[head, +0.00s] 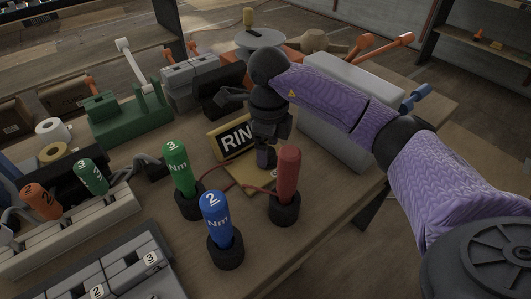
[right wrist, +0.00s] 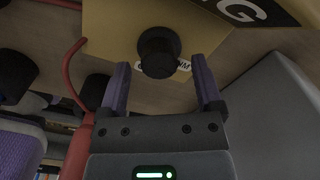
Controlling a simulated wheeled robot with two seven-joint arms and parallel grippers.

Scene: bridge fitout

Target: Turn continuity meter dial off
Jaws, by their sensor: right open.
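The continuity meter is a tan-yellow box (head: 246,182) with a black sign lettered "RIN..." (head: 234,141), partly hidden by my right gripper in the head view. In the right wrist view its tan face (right wrist: 112,32) carries a round black dial (right wrist: 158,50) beside a small, partly covered label. My right gripper (head: 265,160) is over the meter. In the right wrist view its two purple fingers (right wrist: 162,82) are open, one to each side of the dial's line and just short of it, with nothing between them. The dial is hidden in the head view. My left gripper is not in view.
Around the meter stand a green driver (head: 177,166), a blue driver (head: 217,217) and a red handle (head: 288,176) in black bases, with a red cord. A grey box (head: 348,128) is close on the right. The front right tabletop is clear.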

